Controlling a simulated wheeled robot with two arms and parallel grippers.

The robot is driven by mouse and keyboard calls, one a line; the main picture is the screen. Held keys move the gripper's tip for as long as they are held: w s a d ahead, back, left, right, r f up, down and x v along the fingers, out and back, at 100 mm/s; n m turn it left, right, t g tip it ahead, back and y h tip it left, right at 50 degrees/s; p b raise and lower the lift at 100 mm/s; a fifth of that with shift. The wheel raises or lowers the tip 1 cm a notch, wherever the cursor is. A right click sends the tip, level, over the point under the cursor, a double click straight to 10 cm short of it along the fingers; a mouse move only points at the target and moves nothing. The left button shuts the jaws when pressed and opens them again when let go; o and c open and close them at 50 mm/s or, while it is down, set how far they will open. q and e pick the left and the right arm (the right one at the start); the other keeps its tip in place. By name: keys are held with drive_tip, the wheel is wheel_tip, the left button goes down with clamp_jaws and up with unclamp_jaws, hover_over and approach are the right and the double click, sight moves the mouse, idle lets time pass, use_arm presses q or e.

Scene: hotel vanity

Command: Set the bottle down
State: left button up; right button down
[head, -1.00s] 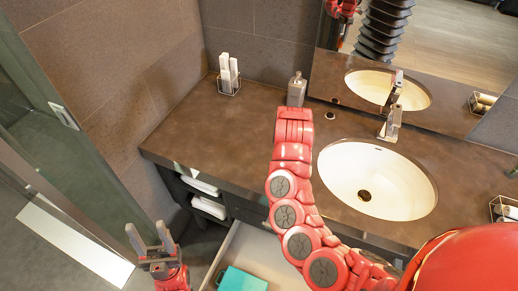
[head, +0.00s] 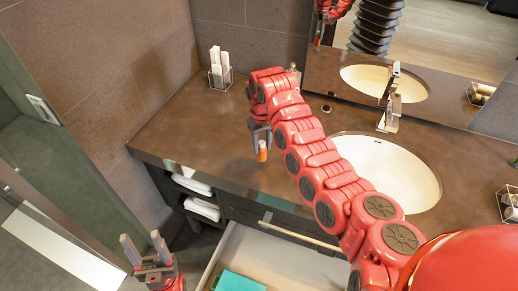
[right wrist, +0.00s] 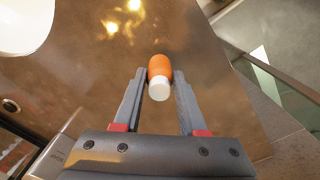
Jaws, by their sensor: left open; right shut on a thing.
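My right gripper (head: 259,133) is over the brown counter (head: 195,120), near its front edge and left of the sink. It is shut on a small orange bottle with a white part (head: 262,150). In the right wrist view the orange bottle (right wrist: 159,69) sits between the fingertips of the gripper (right wrist: 157,80), white end towards the camera. I cannot tell whether the bottle touches the counter. My left gripper (head: 146,250) is open and empty, low in front of the cabinet.
A sink (head: 385,170) with a tap (head: 390,105) lies to the right. A wire holder (head: 220,72) with white items stands at the back left. A dispenser (head: 294,71) is partly hidden behind my arm. An open drawer (head: 290,262) holds a teal box (head: 240,283).

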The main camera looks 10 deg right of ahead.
drive_tip(key=shift+w+a, duration=0.1)
drive_tip(key=shift+w, duration=0.2)
drive_tip(key=shift+w+a+r+p, duration=0.15)
drive_tip(key=shift+w+a+p, duration=0.15)
drive_tip(key=shift+w, duration=0.2)
wheel_tip(320, 180, down, 3)
drive_tip(key=shift+f+p, duration=0.1)
drive_tip(key=shift+p, duration=0.9)
drive_tip(key=shift+f, duration=0.25)
drive_tip(key=shift+f, duration=0.25)
drive_tip(key=shift+c, duration=2.3)
unclamp_jaws()
drive_tip(key=shift+r, duration=0.1)
